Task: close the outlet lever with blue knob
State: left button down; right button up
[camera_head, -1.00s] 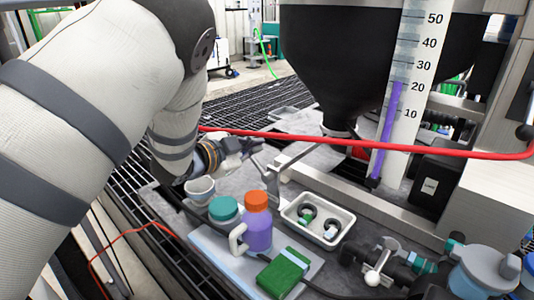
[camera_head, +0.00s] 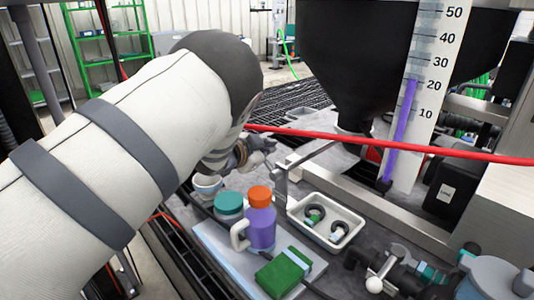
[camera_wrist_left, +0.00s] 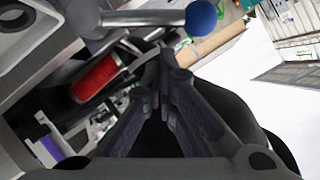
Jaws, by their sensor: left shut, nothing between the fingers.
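The blue knob (camera_wrist_left: 202,17) is at the top of the left wrist view, on the end of a grey metal lever (camera_wrist_left: 140,19) that runs in from the left. My left gripper (camera_wrist_left: 166,62) is shut and empty, with its fingertips below the lever in that picture, apart from the knob. In the head view my left gripper (camera_head: 262,148) is small and partly hidden by my arm, near the base of the black hopper (camera_head: 355,60). I cannot make out the blue knob in the head view. My right gripper is not in view.
A red hose (camera_head: 400,147) crosses in front of the hopper and the level gauge (camera_head: 410,110). Below stand a purple bottle with an orange cap (camera_head: 261,225), a teal-lidded jar (camera_head: 229,207), a white tray (camera_head: 296,212), a green box (camera_head: 283,274) and a white-knobbed valve (camera_head: 374,285).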

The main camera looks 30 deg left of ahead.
pick_arm(q)
jog(key=shift+a+f, duration=0.35)
jog(key=shift+f, duration=0.1)
jog(key=shift+a, duration=0.1)
jog(key=shift+a+f+n, duration=0.1)
jog(key=shift+a+n, duration=0.05)
jog(key=shift+n, duration=0.15)
jog(key=shift+w+a+f+n+g+h, duration=0.1)
jog(key=shift+a+n+g+h, duration=0.15)
jog(key=shift+n+g+h, duration=0.05)
jog(key=a+f+n+h, duration=0.2)
jog(key=shift+w+a+f+n+g, duration=0.1)
jog(key=shift+w+f+n+g, duration=0.2)
jog(key=shift+w+g, duration=0.1)
dwell(0.3)
jog(key=shift+a, duration=0.1)
jog(key=shift+r, duration=0.1)
dwell(0.5)
